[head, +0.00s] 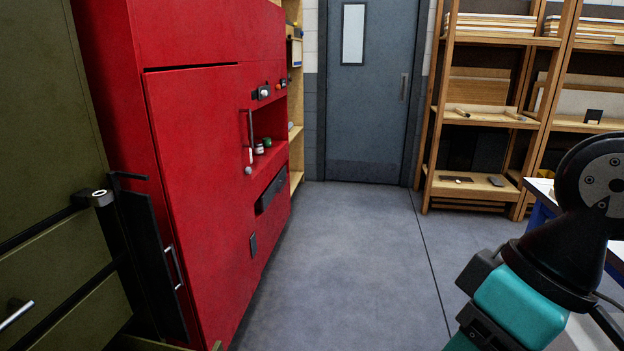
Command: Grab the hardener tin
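Two small containers stand in the open niche of the red cabinet (195,150). One is dark with a pale band (259,149), and the other is green and dark (267,142). They are too small for me to read a label, so I cannot tell whether either is the hardener tin. Part of my arm, teal and black, shows at the lower right, well apart from the niche. My gripper's fingertips are not in view, so what it holds is hidden.
An olive cabinet (45,130) with black fittings stands close on the left. Bare grey floor (345,260) lies ahead, up to a grey door (372,100). Wooden shelves (478,120) stand at the back right. A table edge (540,190) shows behind my arm.

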